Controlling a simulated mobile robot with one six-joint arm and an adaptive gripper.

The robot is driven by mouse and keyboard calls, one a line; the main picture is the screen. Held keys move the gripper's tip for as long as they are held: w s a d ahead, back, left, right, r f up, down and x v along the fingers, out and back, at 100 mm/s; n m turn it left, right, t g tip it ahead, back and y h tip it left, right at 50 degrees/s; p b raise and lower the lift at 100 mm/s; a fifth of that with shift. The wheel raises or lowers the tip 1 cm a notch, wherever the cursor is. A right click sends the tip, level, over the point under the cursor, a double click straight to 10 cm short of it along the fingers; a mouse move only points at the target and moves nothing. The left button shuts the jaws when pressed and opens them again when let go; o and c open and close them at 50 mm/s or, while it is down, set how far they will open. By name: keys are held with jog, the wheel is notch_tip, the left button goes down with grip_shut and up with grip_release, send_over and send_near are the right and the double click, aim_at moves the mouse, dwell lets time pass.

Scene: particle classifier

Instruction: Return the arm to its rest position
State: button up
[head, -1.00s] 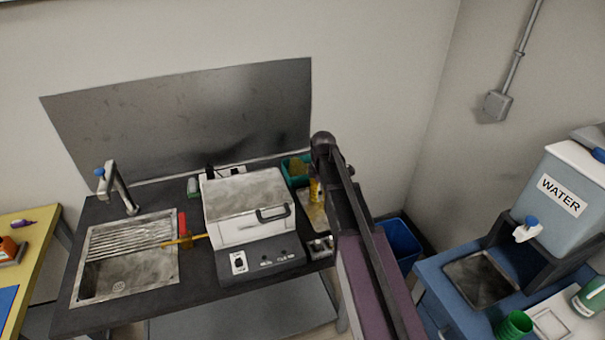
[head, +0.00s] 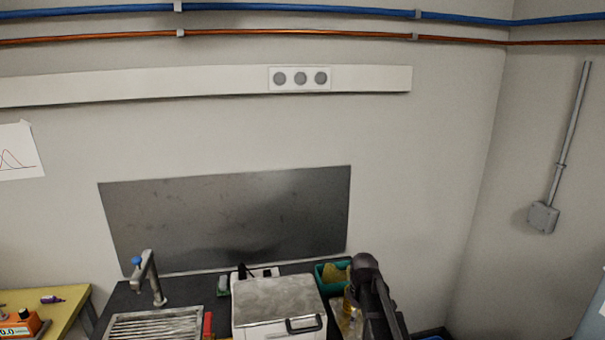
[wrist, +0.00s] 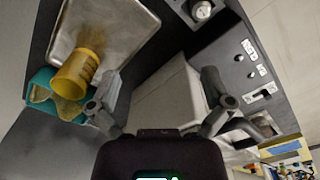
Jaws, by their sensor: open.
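My gripper (wrist: 160,104) is open in the wrist view, with its two dark fingers spread apart and nothing held between them. Behind the fingers is the white, grey-topped machine (wrist: 165,110). In the head view my dark arm rises at the bottom, just right of the white machine (head: 278,305); the gripper itself cannot be made out there. An amber container (wrist: 78,74) with tan grains by its mouth is on a metal tray (wrist: 130,25), left of the gripper in the wrist view.
A teal bin (head: 325,283) with yellowish contents stands right of the machine at the back. A sink (head: 155,325) with a tap (head: 150,275) lies to the left. A yellow table (head: 65,312) is at far left. A metal sheet (head: 230,220) covers the wall behind.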

jog(key=s+m, duration=1.1)
jog(key=s, duration=0.4)
jog(key=shift+s+d, duration=0.15)
jog(key=shift+s, duration=0.2)
dwell(1.2)
